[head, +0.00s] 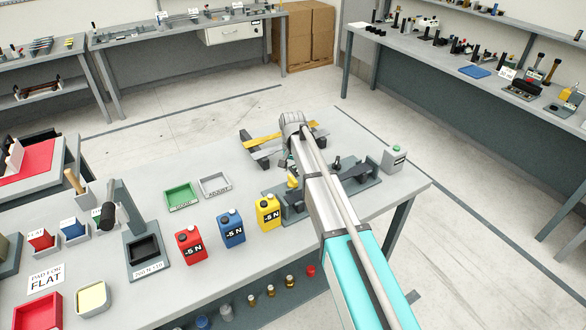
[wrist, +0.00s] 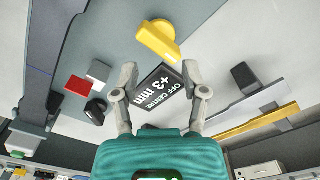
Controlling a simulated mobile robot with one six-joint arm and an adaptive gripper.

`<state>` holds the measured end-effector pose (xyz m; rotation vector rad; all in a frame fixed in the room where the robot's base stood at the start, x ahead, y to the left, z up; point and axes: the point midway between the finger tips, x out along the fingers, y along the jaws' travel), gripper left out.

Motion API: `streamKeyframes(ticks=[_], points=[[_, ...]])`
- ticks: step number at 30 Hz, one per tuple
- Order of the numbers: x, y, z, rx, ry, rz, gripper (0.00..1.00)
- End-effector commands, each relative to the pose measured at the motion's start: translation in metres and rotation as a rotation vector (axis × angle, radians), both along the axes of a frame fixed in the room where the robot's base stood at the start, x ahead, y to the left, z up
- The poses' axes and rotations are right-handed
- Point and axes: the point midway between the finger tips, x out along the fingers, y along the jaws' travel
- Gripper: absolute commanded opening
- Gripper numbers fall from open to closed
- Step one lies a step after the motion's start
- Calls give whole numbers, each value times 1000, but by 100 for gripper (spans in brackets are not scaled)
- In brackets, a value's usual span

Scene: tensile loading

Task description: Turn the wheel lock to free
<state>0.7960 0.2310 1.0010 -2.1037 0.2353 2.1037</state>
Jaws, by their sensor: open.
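In the wrist view my gripper (wrist: 159,72) is open, its two fingers spread with nothing held between them. A black plate reading "OFF CENTRE +3 mm" (wrist: 160,90) lies below and between the fingers. A yellow rounded knob with a handle (wrist: 158,38) sits just beyond the fingertips, apart from them. I cannot tell for sure which of these is the wheel lock. In the head view my arm covers much of the fixture (head: 293,215) and hides the fingers.
A grey box with a green button (head: 394,160) stands at the table's right end.

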Motion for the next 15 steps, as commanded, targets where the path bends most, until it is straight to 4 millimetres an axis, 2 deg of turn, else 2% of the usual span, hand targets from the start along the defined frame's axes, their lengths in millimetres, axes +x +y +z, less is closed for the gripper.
streamKeyframes(ticks=[1,15], points=[[0,0,9,0,0,0,57],[0,0,49,0,0,1,57]])
